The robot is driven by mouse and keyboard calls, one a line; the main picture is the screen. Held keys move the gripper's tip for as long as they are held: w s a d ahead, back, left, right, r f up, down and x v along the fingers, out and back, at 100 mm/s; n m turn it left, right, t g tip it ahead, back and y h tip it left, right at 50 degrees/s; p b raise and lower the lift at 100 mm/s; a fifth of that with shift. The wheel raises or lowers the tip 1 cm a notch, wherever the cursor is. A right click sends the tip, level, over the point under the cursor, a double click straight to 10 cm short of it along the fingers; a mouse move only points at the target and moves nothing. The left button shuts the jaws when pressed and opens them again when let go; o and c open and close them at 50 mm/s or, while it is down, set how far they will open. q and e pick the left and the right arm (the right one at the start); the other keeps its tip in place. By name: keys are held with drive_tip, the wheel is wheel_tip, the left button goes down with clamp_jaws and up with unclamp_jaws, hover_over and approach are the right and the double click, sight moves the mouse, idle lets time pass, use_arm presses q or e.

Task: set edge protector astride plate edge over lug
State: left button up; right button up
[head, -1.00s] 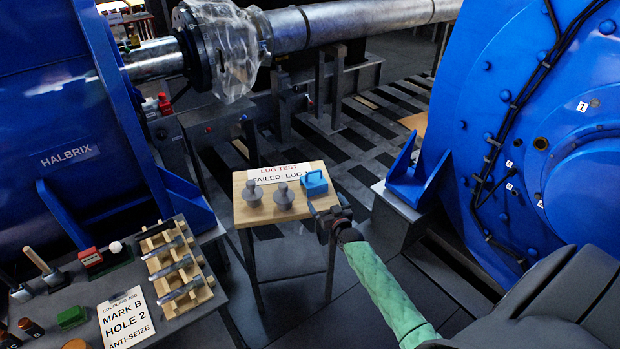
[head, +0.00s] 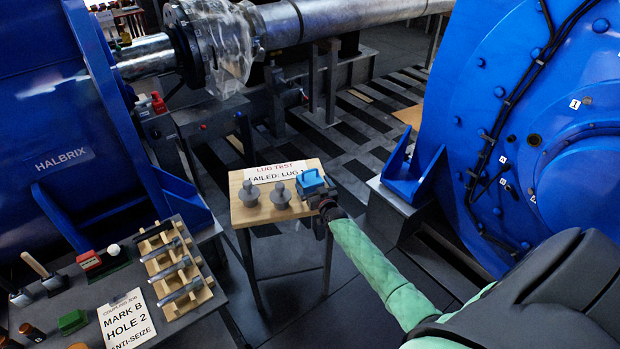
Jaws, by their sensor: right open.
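The blue piece (head: 311,180), which looks like the edge protector, sits at the right end of a small wooden table (head: 262,212). My right gripper (head: 323,199) is open at the table's right edge, right at the near side of the blue piece. I cannot tell whether the fingers touch it or stand around it. Blue plates with upright edges stand at the foot of the right blue machine (head: 410,172); I cannot make out which edge has the lug. My left gripper is not in view.
Two grey lugs (head: 281,195) stand on the wooden table beside a "LUG TEST FAILED" sign (head: 277,172). A grey bench (head: 208,318) at lower left holds a wooden rack of bolts, tools and a "MARK B HOLE 2" card (head: 127,319). Dark floor lies between table and right machine.

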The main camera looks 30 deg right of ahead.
drive_tip(key=shift+w+d, duration=0.15)
drive_tip(key=shift+w, duration=0.45)
drive_tip(key=c, duration=0.9)
drive_tip(key=shift+c, duration=0.2)
